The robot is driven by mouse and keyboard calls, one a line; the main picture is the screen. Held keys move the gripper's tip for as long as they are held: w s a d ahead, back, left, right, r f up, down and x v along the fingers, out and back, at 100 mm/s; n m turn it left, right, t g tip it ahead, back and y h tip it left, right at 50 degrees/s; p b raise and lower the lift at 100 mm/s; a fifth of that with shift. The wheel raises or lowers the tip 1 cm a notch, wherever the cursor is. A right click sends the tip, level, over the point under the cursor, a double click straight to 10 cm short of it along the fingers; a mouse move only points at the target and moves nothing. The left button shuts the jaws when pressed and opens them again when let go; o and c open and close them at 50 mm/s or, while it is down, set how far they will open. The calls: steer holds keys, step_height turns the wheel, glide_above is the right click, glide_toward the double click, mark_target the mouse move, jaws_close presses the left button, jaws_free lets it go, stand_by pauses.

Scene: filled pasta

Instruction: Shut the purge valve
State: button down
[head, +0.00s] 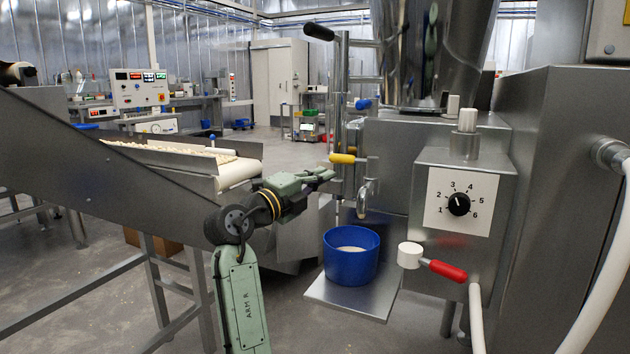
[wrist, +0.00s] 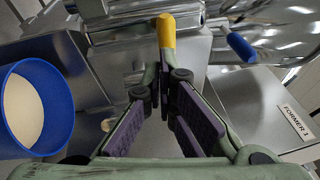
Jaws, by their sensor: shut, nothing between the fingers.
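No label in view names the purge valve. A yellow lever handle (head: 342,158) sticks out to the left from the machine's front pipework, above the spout; it also shows in the wrist view (wrist: 167,31). A blue handle (head: 363,104) sits higher up, and a red handle (head: 447,270) with a white cap sits lower right. My gripper (head: 328,174) is shut and empty, just below and left of the yellow handle. In the wrist view its fingertips (wrist: 166,75) lie near the yellow handle's lower end; I cannot tell whether they touch.
A blue tub (head: 351,267) with pale contents stands on a metal shelf (head: 340,301) below the spout. A dial box (head: 462,204) is right of it. A conveyor (head: 165,155) with pale pieces lies behind my arm. A white hose (head: 603,270) hangs at far right.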

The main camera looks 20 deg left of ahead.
steer(key=s+a+f, duration=0.1)
steer(key=s+a, duration=0.5)
steer(key=shift+a, duration=0.4)
steer(key=shift+f, duration=0.1)
